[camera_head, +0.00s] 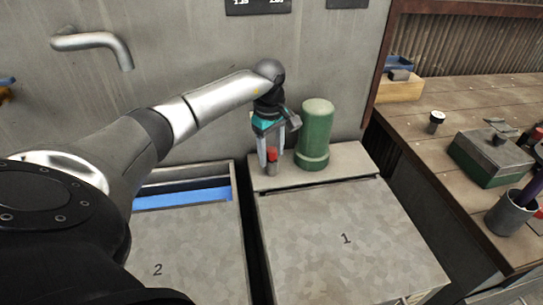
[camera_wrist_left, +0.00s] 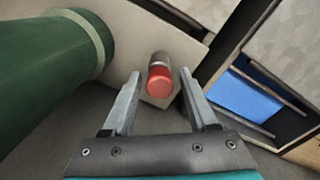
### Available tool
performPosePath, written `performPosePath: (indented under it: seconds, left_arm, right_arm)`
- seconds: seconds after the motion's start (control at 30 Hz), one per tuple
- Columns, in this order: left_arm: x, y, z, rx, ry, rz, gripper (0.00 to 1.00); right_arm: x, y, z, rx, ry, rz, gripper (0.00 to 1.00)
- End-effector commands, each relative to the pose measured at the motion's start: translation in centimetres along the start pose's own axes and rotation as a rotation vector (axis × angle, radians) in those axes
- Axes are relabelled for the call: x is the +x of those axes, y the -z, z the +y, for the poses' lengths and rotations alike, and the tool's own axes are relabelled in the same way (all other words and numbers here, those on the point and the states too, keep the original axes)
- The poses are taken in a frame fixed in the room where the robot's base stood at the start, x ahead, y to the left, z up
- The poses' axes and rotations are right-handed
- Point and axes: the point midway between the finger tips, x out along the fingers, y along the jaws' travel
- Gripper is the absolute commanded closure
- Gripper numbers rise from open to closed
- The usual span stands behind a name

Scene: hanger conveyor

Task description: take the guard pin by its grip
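The guard pin shows as a short metal cylinder with a red grip (camera_head: 272,155), standing on the ledge behind cover 1. In the left wrist view its red grip (camera_wrist_left: 160,80) faces the camera, with the grey metal part (camera_wrist_left: 160,58) beyond it. My left gripper (camera_head: 271,162) points down over the pin, fingers open. In the left wrist view the two fingertips (camera_wrist_left: 160,74) lie on either side of the pin, with gaps showing on both sides. Neither finger appears to touch it. My right gripper is not in view.
A green cylinder (camera_head: 314,136) stands close to the right of my left gripper. Cover 1 (camera_head: 345,238) is in front, and an open bin with a blue inside (camera_head: 183,197) is to the left. The wall is behind. A wooden bench (camera_head: 462,106) with several items is at right.

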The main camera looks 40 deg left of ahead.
Motion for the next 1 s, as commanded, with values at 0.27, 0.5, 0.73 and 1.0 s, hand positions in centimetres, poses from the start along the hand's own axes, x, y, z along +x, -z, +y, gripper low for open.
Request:
performPosePath:
  seconds: [0.27, 0.5, 0.73, 1.0]
  left_arm:
    - [-0.04, 0.00, 0.01, 0.000, 0.000, 0.000, 0.74]
    - [-0.04, 0.01, 0.00, 0.000, 0.000, 0.000, 1.00]
    - [-0.06, 0.01, 0.01, 0.000, -0.001, 0.000, 1.00]
    - [-1.01, 0.03, 0.12, 0.000, -0.003, 0.001, 1.00]
  right_arm:
    - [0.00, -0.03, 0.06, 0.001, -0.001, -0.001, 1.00]
    - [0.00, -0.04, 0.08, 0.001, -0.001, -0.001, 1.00]
    - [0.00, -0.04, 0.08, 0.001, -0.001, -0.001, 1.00]
    - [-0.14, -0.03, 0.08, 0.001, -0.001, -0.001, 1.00]
